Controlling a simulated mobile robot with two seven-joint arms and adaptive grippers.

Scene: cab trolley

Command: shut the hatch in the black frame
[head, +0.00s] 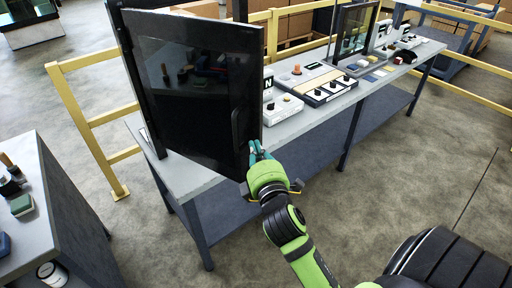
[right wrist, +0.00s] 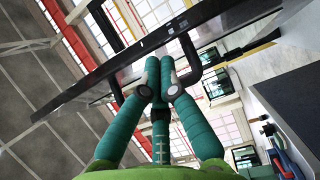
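The hatch (head: 190,85) is a dark glossy panel standing at the near left end of the long grey table. Its left edge meets a post of the black frame (head: 118,30). Another dark post (head: 240,9) shows behind its top right corner, and the hatch stands ajar, swung toward me. My right gripper (head: 258,154) is at the handle on the hatch's free right edge. My left gripper is out of view.
The long table (head: 205,172) carries switch boxes (head: 285,107), a control panel (head: 318,88) and a second dark frame (head: 355,30) farther right. Yellow rails (head: 85,115) run behind it. A second table (head: 45,200) with small items stands at left. Floor between the tables is clear.

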